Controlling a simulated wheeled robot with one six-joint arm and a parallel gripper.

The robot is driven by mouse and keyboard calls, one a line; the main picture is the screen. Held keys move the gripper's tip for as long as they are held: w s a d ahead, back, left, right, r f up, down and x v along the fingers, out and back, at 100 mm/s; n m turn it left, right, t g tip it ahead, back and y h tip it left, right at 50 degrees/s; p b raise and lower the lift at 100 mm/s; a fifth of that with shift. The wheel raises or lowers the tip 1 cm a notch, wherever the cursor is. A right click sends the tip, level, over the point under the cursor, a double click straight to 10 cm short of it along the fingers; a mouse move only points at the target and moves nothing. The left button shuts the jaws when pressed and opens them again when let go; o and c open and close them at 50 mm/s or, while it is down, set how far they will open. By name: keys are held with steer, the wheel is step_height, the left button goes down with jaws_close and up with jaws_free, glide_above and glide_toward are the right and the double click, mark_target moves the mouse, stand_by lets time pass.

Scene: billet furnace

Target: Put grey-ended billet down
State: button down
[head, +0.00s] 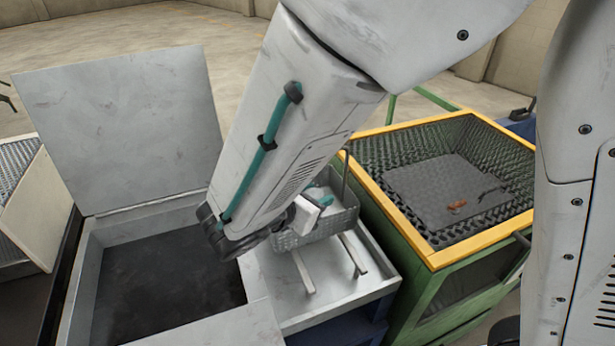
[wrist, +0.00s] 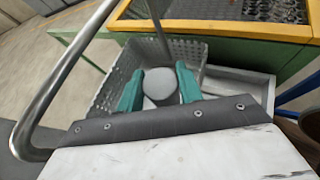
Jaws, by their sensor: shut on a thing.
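The grey-ended billet shows in the wrist view as a round grey end (wrist: 160,82) between the two teal fingers of my gripper (wrist: 160,92). My gripper is shut on it. The billet's length is hidden below its end. A perforated metal basket with a handle (wrist: 205,52) lies below and around the billet in this view; I cannot tell whether the billet touches it. In the head view the basket (head: 325,222) sits on a light grey tray (head: 385,284), partly behind my arm.
An open box (head: 92,268) with a dark inside and a raised lid (head: 125,125) stands at left. Bare rails (head: 303,272) lie on the tray in front of the basket.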

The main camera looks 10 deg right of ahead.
steer(key=shift+w+r+g, duration=0.1)
steer(key=shift+w+g, duration=0.15)
steer(key=shift+g, duration=0.05)
steer(key=shift+a+f+n, duration=0.1)
steer(key=shift+f+n, duration=0.2)
steer(key=shift+f, duration=0.55)
steer(key=shift+f, duration=0.1)
